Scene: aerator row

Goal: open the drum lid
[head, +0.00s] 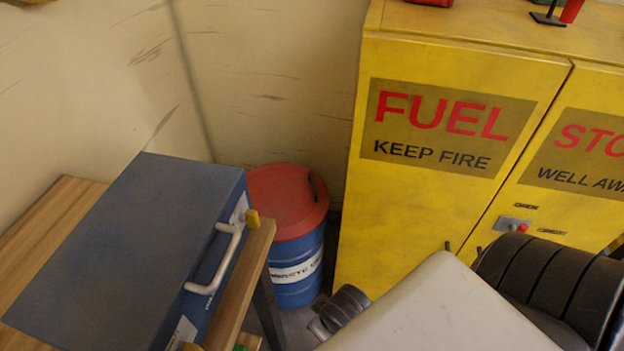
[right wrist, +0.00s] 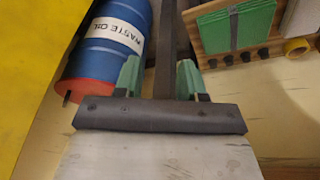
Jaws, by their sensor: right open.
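The waste oil drum (head: 298,270) is blue with a white label and stands on the floor in the corner. Its red lid (head: 280,202) lies flat on top and looks closed, with a dark handle (head: 318,187) near its right edge. In the right wrist view the drum (right wrist: 110,38) appears inverted at upper left, with the red lid (right wrist: 85,93) at its lower end. My right gripper (right wrist: 157,78) is open, its green fingers apart and to the right of the lid, not touching it. My left gripper is not in view.
A yellow fuel cabinet (head: 440,180) stands right of the drum. A wooden bench (head: 255,265) carrying a blue case (head: 130,250) with a pale handle stands at left, partly hiding the drum. A dark post (right wrist: 168,50) shows between my right fingers. Walls close off the back.

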